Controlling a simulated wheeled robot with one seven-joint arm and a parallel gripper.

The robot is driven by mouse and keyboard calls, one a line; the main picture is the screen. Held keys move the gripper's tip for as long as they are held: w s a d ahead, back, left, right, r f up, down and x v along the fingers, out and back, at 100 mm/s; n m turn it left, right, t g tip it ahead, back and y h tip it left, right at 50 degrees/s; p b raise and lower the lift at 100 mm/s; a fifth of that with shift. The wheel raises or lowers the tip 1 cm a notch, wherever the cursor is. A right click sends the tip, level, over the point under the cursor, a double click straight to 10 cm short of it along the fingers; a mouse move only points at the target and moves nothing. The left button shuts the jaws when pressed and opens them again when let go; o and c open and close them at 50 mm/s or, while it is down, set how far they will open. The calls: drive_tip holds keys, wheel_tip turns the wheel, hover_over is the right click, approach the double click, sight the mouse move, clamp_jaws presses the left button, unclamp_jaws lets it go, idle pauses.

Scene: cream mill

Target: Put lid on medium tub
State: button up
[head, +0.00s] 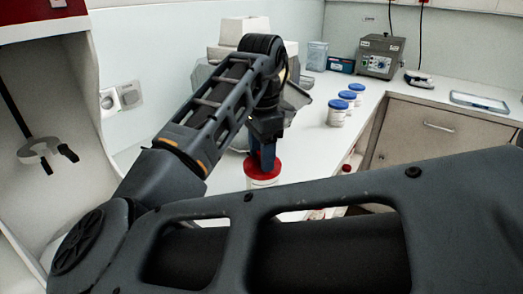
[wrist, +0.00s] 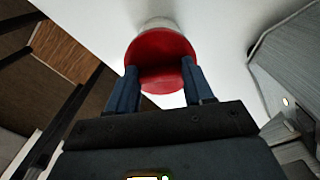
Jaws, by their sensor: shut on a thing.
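A white tub (head: 262,182) with a red lid (head: 263,168) at its top stands on the white counter, below my gripper (head: 263,160). In the wrist view the red lid (wrist: 160,60) lies between the two blue fingers of my gripper (wrist: 160,82), which is shut on it. The tub (wrist: 158,22) shows beyond the lid's far edge. The lid covers the tub's top in both views; whether it is fully seated I cannot tell. My arm hides part of the counter around the tub.
Several white tubs with blue lids (head: 338,112) stand farther back on the counter (head: 310,150). A grey device (head: 380,56), a clear container (head: 317,56) and a tray (head: 479,102) are along the back. A grey machine stands behind my arm.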

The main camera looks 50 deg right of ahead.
drive_tip(key=o, duration=1.1)
drive_tip(key=shift+c, duration=0.2)
drive_tip(key=shift+o, duration=0.3)
drive_tip(key=o, duration=0.3)
drive_tip(key=shift+r+p, duration=2.05)
drive_tip(key=shift+r, duration=0.2)
drive_tip(key=shift+c, duration=0.4)
